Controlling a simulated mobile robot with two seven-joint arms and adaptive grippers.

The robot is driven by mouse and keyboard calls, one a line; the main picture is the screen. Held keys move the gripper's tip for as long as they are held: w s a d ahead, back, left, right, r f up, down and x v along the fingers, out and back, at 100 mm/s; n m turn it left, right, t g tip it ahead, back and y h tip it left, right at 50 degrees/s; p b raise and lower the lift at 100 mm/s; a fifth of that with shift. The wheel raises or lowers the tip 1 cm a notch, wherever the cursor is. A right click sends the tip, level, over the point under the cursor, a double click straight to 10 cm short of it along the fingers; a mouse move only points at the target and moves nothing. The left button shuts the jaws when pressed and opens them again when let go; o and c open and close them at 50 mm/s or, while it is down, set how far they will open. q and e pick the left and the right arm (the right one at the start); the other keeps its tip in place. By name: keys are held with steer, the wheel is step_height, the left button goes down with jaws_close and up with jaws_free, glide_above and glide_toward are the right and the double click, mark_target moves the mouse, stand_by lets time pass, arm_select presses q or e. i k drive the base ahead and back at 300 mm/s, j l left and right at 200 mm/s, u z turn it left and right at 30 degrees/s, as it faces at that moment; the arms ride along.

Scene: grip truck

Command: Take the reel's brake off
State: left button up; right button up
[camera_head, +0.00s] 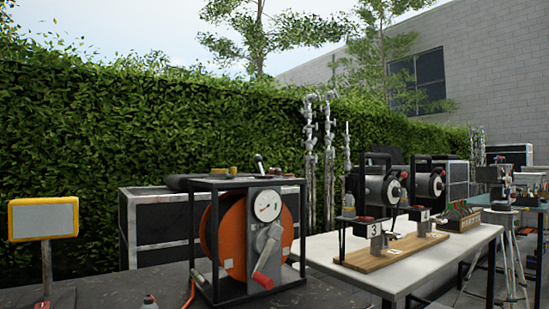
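An orange reel (231,240) stands in a black frame (213,250) on a dark table surface. A white round dial (267,205) and a grey plate (265,238) are on its front right side. A lever with a red grip (263,280) slants down to the left across that plate. A small dark-knobbed lever (259,163) shows at the top of the frame. I cannot tell which part is the brake or how it is set. Neither of my grippers is in view.
A yellow-framed sign (43,219) stands at left. A dark case (160,215) is behind the reel. A white table (328,251) at right bears a wooden board (389,252) with numbered devices. Two grey reels (381,190) stand beyond it, with a hedge (150,130) behind.

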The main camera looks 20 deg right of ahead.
mark_target(258, 159)
steer(key=i+j+z, duration=0.1)
steer(key=j+z, duration=0.35)
steer(key=j, duration=0.15)
steer(key=j+z, duration=0.5)
steer(key=i+l+u, duration=0.1)
steer(key=l, duration=0.25)
steer(key=i+l+u, duration=0.1)
steer(key=i+l, duration=0.3)
steer(key=l, duration=0.35)
steer(key=i+l+u, duration=0.15)
steer(key=l, duration=0.25)
steer(key=i+l+u, duration=0.1)
steer(key=l, duration=0.25)
steer(key=i+l+u, duration=0.1)
steer(key=l, duration=0.35)
steer(key=i+l+u, duration=0.1)
steer(key=l, duration=0.3)
steer(key=i, duration=0.05)
